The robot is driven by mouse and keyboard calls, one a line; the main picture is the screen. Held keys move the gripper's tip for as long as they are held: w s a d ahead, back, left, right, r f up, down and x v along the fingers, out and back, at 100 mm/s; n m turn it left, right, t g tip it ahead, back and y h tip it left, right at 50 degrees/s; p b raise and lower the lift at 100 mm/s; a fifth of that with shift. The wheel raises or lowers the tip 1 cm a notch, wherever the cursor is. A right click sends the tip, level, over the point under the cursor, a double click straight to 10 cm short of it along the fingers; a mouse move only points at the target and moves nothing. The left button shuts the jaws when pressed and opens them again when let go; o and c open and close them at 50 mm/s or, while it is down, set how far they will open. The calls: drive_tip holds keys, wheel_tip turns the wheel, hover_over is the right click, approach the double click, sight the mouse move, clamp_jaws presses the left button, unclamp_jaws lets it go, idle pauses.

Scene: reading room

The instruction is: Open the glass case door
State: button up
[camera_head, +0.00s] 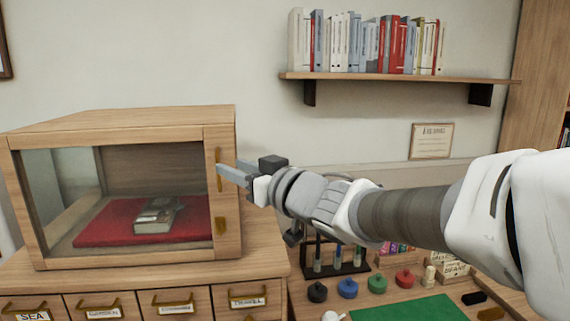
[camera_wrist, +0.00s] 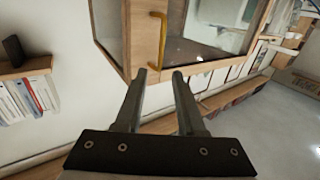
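The wooden glass case (camera_head: 120,120) stands at the left on a drawer cabinet. Its glass-fronted door (camera_head: 212,200) looks shut, with a brass upright handle (camera_head: 218,155) on its right edge. My gripper (camera_head: 224,169) is at the handle's height, its fingertips near the handle in the head view. In the wrist view, my gripper (camera_wrist: 159,73) has its two fingers apart with nothing between them. The handle (camera_wrist: 161,35) shows just beyond the fingertips, roughly lined up with the gap. Whether a finger touches it I cannot tell.
A book lies on a red cushion (camera_head: 95,225) inside the case. Labelled drawers (camera_head: 180,302) are under the case. A bookshelf (camera_head: 400,78) hangs above right. Stamps, a tube rack (camera_head: 338,268) and a green mat (camera_head: 410,309) lie below my arm.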

sight(218, 161)
drive_tip(key=shift+x, duration=2.65)
clamp_jaws()
